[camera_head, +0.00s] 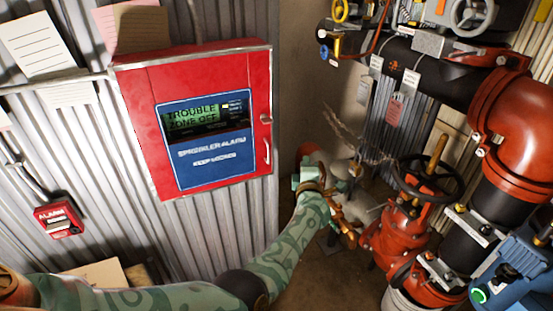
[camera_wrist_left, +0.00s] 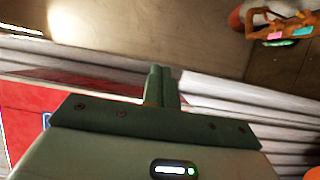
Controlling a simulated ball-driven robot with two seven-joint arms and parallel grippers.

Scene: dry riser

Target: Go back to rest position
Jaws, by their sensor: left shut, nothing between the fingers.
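My left arm, patterned in green, comes in from the lower left in the head view. It reaches up to the middle, where my left gripper (camera_head: 308,172) is right of the red alarm panel (camera_head: 137,130) and left of the red valve. In the left wrist view the two green fingers (camera_wrist_left: 161,85) are together, shut with nothing between them. The panel's red side also shows in the left wrist view (camera_wrist_left: 75,97). My right gripper is not seen in either view.
A red valve with a black handwheel (camera_head: 427,180) and thick red and black pipes (camera_head: 510,95) fill the right side. A blue device (camera_head: 515,270) sits at lower right. A small red alarm box (camera_head: 60,217) hangs on the corrugated wall (camera_head: 225,220). Brown floor shows below the arm's right.

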